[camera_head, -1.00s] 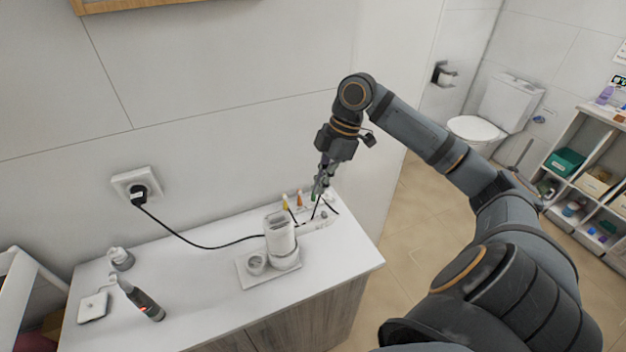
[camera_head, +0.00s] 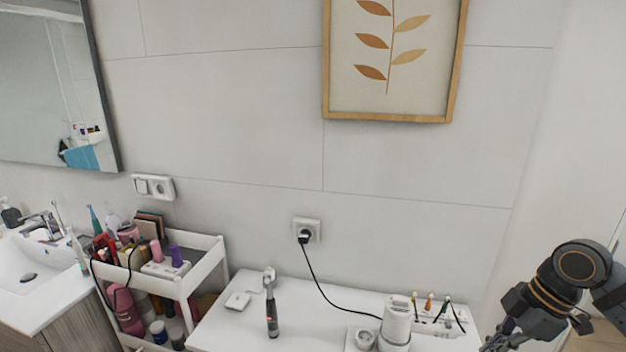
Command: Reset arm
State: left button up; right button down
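My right gripper (camera_head: 498,341) is at the lower right, just right of the white counter's end, and its fingertips are small and partly cut by the bottom edge. I cannot tell whether it is open or shut. My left arm and gripper are out of view. On the white counter (camera_head: 300,296) stand a dark electric toothbrush (camera_head: 271,318), a white holder with a cylinder (camera_head: 396,322) and a small rack of brushes (camera_head: 432,312).
A white cart (camera_head: 205,268) full of cosmetics stands left of the counter, beside a sink (camera_head: 22,270). A black cord (camera_head: 325,290) runs from the wall socket (camera_head: 307,231) to the counter. A framed leaf picture (camera_head: 392,55) and a mirror (camera_head: 50,85) hang on the wall.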

jog(key=s+a+f+m+t+h, duration=0.1)
jog(key=s+a+f+m, duration=0.1)
jog(key=a+f+m, duration=0.3)
jog(key=s+a+f, duration=0.2)
jog(key=f, duration=0.6)
jog(key=s+a+f+m+t+h, duration=0.1)
jog(key=s+a+f+m, duration=0.1)
jog(key=a+f+m, duration=0.3)
jog(key=s+d+f+m+h, duration=0.2)
jog(key=s+m, duration=0.2)
jog(key=s, duration=0.2)
jog(key=s+d+f, duration=0.1)
jog(key=d+f, duration=0.1)
jog(key=f, duration=1.2)
jog(key=s+d+f, duration=0.1)
jog(key=s+f, duration=0.1)
jog(key=f, duration=1.3)
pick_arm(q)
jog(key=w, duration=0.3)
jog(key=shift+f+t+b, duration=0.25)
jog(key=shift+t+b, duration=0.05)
pick_arm(e)
jog(key=s+d+f+g, duration=0.1)
jog(key=s+f, duration=1.3)
jog(key=s, duration=0.3)
jog(key=shift+s+d+f+m+g, duration=0.15)
jog(key=shift+s+f+m+g, duration=0.15)
jog(key=shift+s+f+g, duration=0.1)
